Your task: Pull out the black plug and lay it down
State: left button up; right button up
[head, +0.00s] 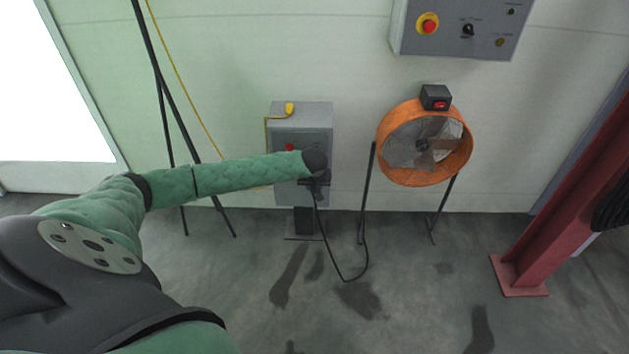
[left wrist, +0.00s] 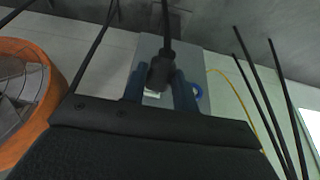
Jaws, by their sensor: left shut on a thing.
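The black plug (left wrist: 160,72) sits between the two fingers of my left gripper (left wrist: 160,88) in the left wrist view. The gripper is shut on it. In the head view my left gripper (head: 314,182) is at the front of the grey box (head: 316,112) on its post, and my wrist hides most of the plug. The black cable (head: 344,278) hangs from the gripper, loops near the floor and rises towards the fan's stand. I cannot tell whether the plug is still seated in a socket. My right gripper is not in view.
An orange fan (head: 392,170) on thin black legs stands right of the box. A yellow plug (head: 289,108) with a yellow cable is on the box. Black poles (head: 168,110) stand left. A control panel (head: 470,45) hangs above; a red column (head: 572,190) stands right. Floor in front is clear.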

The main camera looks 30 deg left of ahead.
pick_arm(q)
jog(key=shift+s+d+r, duration=0.1)
jog(key=shift+s+d, duration=0.3)
jog(key=shift+s, duration=0.25)
jog(key=shift+s+d+f, duration=0.1)
jog(key=shift+s+d, duration=0.25)
jog(key=shift+s, duration=0.3)
jog(key=shift+s+d+r, duration=0.1)
jog(key=shift+s+d, duration=0.3)
jog(key=shift+s, duration=0.25)
jog(key=shift+d, duration=0.1)
